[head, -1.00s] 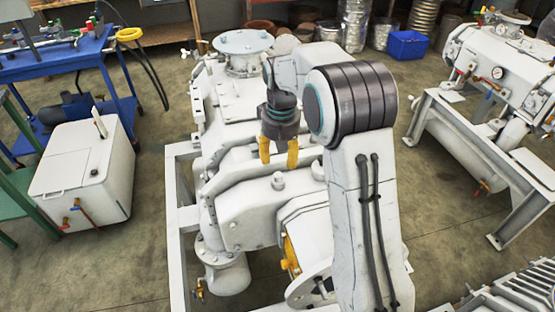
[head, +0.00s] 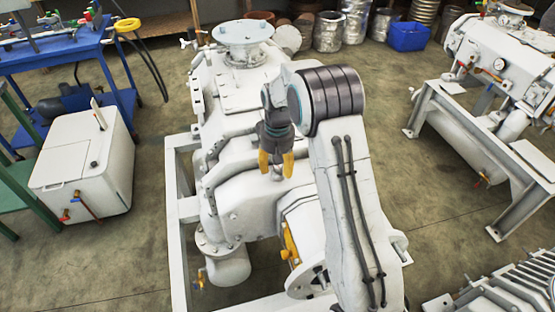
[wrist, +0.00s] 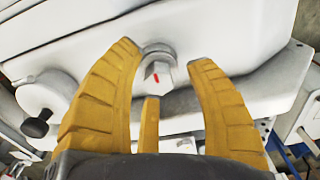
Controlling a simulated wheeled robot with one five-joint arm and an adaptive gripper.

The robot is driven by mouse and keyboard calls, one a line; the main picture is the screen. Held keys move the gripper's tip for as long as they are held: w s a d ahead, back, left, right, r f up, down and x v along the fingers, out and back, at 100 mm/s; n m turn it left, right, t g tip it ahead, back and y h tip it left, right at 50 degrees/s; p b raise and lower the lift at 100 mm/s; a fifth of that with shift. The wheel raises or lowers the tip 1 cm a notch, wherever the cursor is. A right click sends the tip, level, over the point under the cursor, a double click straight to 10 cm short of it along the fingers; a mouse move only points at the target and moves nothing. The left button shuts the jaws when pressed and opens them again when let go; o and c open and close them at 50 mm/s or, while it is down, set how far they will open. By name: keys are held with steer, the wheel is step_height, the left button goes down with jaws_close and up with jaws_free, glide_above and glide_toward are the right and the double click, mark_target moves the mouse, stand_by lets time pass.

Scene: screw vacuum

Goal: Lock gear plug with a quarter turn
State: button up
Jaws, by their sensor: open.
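The gear plug (wrist: 157,75) is a pale hex-headed plug with a red mark on its face, set in the white machine housing (wrist: 220,30). In the wrist view it stands between the tips of my gripper's yellow fingers (wrist: 163,62), with visible gaps on both sides. My gripper is open and empty. In the head view, my gripper (head: 276,165) points down over the front cover of the white vacuum machine (head: 240,196). The plug there is mostly hidden by the fingers. I cannot tell how far the fingertips are above the housing.
A black knob (wrist: 37,125) sticks out at the left in the wrist view. A white frame (head: 178,230) surrounds the machine. A white box (head: 85,170) and a blue table (head: 60,55) stand left. Another white machine (head: 500,55) stands right, with open floor between.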

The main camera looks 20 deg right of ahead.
steer(key=shift+o, duration=0.4)
steer(key=shift+f, duration=0.25)
steer(key=shift+s, duration=0.1)
jaws_close()
